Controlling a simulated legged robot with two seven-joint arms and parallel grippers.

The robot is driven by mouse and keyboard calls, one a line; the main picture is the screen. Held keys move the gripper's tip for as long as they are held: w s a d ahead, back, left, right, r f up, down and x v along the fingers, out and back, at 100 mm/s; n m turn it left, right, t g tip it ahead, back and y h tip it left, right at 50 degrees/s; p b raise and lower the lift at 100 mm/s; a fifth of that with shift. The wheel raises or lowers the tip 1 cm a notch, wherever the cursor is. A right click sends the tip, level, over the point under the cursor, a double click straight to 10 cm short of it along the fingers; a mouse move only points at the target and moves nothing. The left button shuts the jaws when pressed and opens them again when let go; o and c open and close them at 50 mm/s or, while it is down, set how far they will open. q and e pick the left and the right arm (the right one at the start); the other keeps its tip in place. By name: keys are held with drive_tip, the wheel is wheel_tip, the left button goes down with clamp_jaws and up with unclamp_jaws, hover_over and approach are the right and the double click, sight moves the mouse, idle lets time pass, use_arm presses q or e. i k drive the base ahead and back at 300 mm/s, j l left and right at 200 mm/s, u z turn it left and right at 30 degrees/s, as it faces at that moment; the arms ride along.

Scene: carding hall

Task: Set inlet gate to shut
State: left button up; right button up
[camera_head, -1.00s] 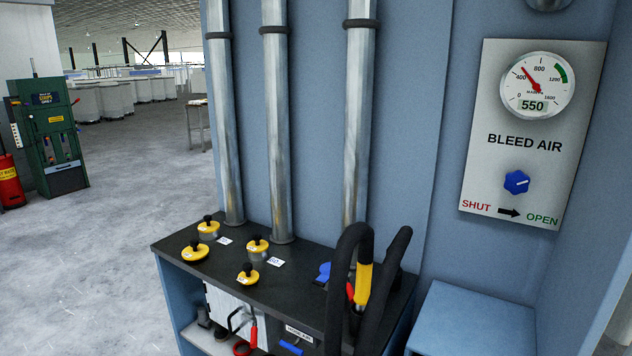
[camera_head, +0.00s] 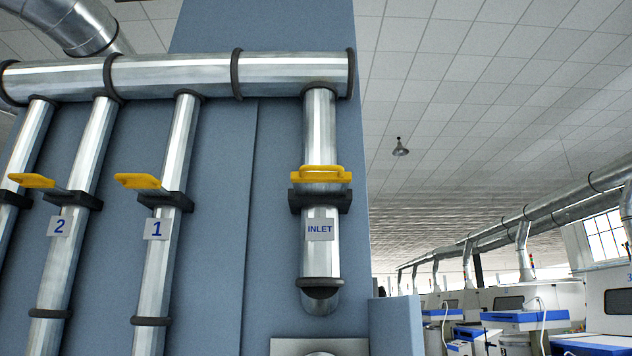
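The inlet gate (camera_head: 320,200) is a dark collar on the vertical metal pipe at the right end of the overhead duct. Its yellow handle (camera_head: 320,175) shows across the front of the pipe, just above the collar. A label reading INLET (camera_head: 320,229) is on the pipe below it. I cannot tell from this angle how far the gate slide is in. Neither of my grippers is in view.
Pipes labelled 1 (camera_head: 157,229) and 2 (camera_head: 59,226) have similar gates, with yellow handles sticking out to the left. A horizontal duct (camera_head: 190,75) joins the pipes above. Machines (camera_head: 510,320) stand in the hall at the right.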

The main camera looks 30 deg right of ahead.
sight(321, 173)
drive_tip(key=l+z, duration=0.1)
drive_tip(key=l, duration=0.35)
drive_tip(key=i+l+z, duration=0.15)
drive_tip(key=l, duration=0.3)
drive_tip(key=i+l+z, duration=0.1)
drive_tip(key=l, duration=0.35)
